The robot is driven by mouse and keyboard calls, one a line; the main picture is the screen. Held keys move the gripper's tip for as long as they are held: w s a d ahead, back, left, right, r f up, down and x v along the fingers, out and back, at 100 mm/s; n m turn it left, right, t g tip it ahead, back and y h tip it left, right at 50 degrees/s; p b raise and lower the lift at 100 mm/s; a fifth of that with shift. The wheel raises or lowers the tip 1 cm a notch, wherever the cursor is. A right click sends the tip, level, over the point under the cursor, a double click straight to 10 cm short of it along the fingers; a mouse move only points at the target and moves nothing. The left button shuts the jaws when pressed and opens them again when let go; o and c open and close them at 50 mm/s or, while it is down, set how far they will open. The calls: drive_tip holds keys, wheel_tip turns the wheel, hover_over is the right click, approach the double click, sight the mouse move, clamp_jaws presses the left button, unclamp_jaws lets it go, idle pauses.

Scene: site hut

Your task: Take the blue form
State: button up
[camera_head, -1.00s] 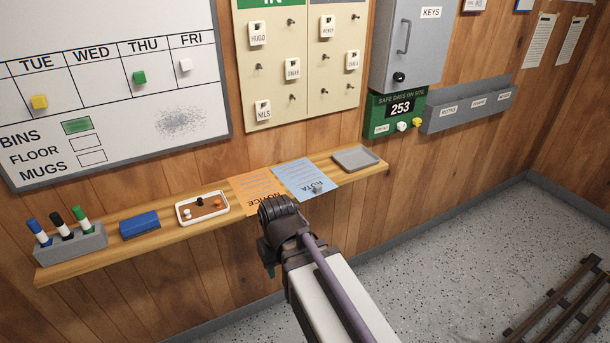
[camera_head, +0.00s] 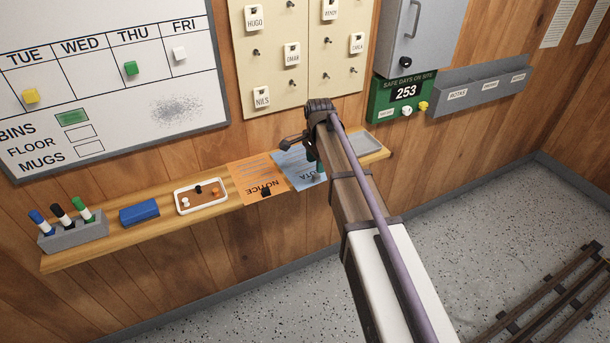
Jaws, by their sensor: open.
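The blue form (camera_head: 287,164), a light blue sheet headed ROTA, lies on the wooden shelf, right of the orange NOTICE sheet. My arm covers its right part. My gripper (camera_head: 320,168) hangs below the wrist at the right part of the blue form. Only a small teal bit of it shows beside my arm, and the jaws are mostly hidden. It is open. I cannot tell whether it touches the sheet.
The orange sheet (camera_head: 258,179) has a small black object (camera_head: 265,191) on it. Left of it stand a white-rimmed tray (camera_head: 201,209), a blue block (camera_head: 140,213) and a marker holder (camera_head: 75,237). A grey tray (camera_head: 366,146) lies right of my arm. The key cabinet (camera_head: 420,35) is above.

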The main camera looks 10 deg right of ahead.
drive_tip(key=f+b, duration=0.1)
drive_tip(key=f, duration=0.1)
drive_tip(key=f+b, duration=0.4)
drive_tip(key=shift+w+d, duration=0.1)
drive_tip(key=shift+d, duration=0.15)
drive_tip(key=shift+r, duration=0.25)
clamp_jaws()
drive_tip(key=shift+r+p, duration=0.35)
drive_tip(key=shift+p, duration=0.2)
drive_tip(key=r+p, duration=0.6)
drive_tip(key=shift+s+r+p, duration=0.25)
drive_tip(key=shift+r+p, duration=0.1)
drive_tip(key=s+d, duration=0.2)
drive_tip(key=s, duration=0.7)
drive_tip(key=s+d, duration=0.3)
drive_tip(key=s, duration=0.6)
drive_tip(key=shift+s+d+f, duration=0.25)
drive_tip(key=shift+s+d, duration=0.05)
drive_tip(key=shift+s, duration=0.1)
